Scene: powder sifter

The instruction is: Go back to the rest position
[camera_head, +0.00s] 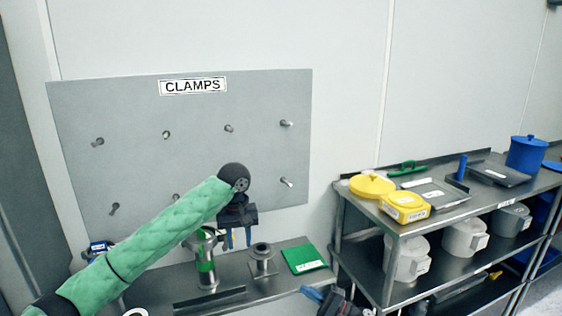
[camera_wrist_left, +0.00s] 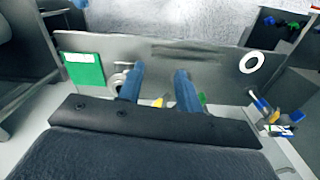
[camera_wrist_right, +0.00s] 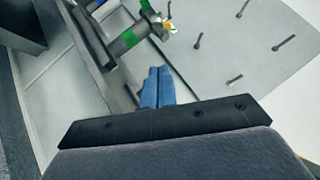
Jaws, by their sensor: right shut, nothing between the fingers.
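My left gripper (camera_head: 238,238) hangs over the bench, fingers pointing down, just right of the steel sifter tube with green bands (camera_head: 206,268). Its blue fingers stand apart with nothing held between them in the left wrist view (camera_wrist_left: 160,82). My right gripper (camera_head: 308,292) is low at the bottom of the head view, in front of the bench. In the right wrist view its blue fingers are together and empty (camera_wrist_right: 158,70). The green-banded tube (camera_wrist_right: 127,40) lies beyond them in that view, with a small yellow part near it. Most of my right arm is out of view.
A flanged steel piece (camera_head: 262,262) and a green pad (camera_head: 303,259) sit on the bench (camera_head: 225,300). The grey CLAMPS board (camera_head: 200,115) with bare pegs is behind. A metal shelf unit (camera_head: 340,215) with yellow, grey and blue containers stands at right.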

